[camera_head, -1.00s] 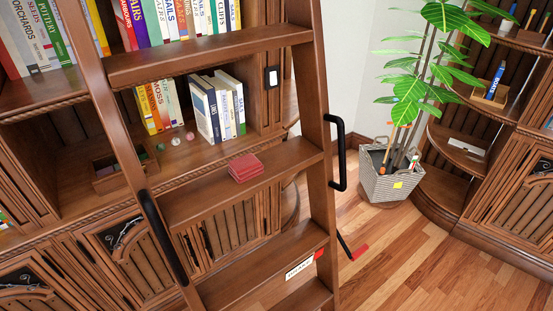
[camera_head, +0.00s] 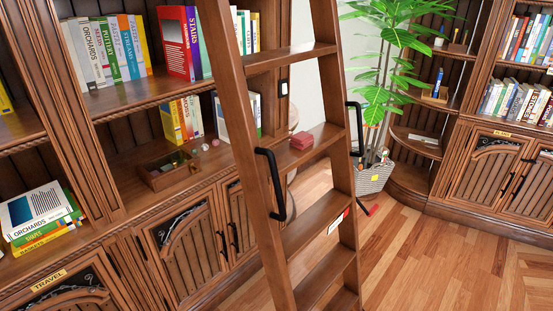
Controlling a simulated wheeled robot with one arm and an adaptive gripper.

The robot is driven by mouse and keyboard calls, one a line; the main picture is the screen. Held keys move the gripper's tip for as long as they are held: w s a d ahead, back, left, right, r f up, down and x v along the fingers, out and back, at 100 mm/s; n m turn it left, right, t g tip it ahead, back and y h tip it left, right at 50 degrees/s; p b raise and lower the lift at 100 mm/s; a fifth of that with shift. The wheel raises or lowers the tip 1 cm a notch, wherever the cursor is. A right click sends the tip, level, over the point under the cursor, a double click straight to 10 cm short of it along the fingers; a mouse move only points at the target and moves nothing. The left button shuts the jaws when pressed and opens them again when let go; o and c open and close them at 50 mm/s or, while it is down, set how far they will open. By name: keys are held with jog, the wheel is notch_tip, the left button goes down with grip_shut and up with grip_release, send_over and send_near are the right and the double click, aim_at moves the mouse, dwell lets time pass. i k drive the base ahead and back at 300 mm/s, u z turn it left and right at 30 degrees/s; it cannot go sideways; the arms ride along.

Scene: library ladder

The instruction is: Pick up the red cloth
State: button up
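The red cloth (camera_head: 302,140) is a small folded stack lying on a step of the wooden library ladder (camera_head: 239,118), right of the middle in the head view. The cloth lies flat, and the ladder's left rail stands just to its left. My gripper does not show in the head view.
Black handles (camera_head: 271,184) stick out from the ladder's rails. A small wooden box (camera_head: 165,171) sits on the shelf to the left. A potted plant (camera_head: 374,178) stands behind the ladder. The wooden floor (camera_head: 450,262) at the right is clear.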

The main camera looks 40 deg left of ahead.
aim_at(302, 140)
jog(key=k, duration=0.25)
jog(key=u, duration=1.9)
jog(key=i, duration=0.25)
jog(key=u, duration=0.15)
